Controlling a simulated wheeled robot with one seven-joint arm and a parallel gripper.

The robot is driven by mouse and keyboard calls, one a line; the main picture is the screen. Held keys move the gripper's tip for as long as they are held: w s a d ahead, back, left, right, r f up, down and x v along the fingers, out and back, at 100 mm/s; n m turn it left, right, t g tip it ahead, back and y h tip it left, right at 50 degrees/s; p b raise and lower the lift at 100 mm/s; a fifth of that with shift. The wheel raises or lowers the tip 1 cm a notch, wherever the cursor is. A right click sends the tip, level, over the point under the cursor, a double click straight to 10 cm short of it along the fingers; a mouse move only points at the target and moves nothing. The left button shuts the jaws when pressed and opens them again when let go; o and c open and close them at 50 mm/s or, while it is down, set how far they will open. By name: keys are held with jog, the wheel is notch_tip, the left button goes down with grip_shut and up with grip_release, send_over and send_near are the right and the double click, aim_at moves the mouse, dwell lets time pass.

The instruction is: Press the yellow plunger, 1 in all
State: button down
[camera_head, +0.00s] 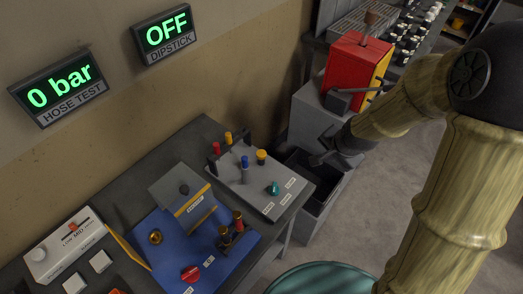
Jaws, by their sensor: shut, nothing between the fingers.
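A grey panel (262,193) on the bench carries several coloured controls. A yellow-capped plunger (261,156) stands upright near its middle right. A second yellow-topped post (228,137) stands at the panel's back edge, beside a red one. My gripper (318,160) is at the end of my arm, right of the panel and over a dark bin. It is apart from the yellow plunger, with its fingers shut and empty. The fingertips are small and dark against the bin.
A blue board (178,238) with valves lies left. The dark bin (310,180) and a red box (354,62) on a grey cabinet stand right. A green drum (322,279) is in front. Wall displays read "0 bar" and "OFF".

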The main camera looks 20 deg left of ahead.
jog(key=w+a+f+m+y+p, duration=0.15)
jog(key=w+a+m, duration=0.35)
jog(key=a, duration=0.6)
jog(key=m+t+y+p, duration=0.1)
jog(key=m+y, duration=0.3)
jog(key=m, duration=0.2)
send_over(263, 155)
notch_tip(263, 155, down, 2)
jog(key=f, duration=0.1)
jog(key=shift+d+r+h, duration=0.1)
jog(key=shift+r+h, duration=0.15)
jog(key=shift+f+b, duration=3.05)
jog(key=shift+f, duration=1.35)
jog(key=shift+s, duration=0.1)
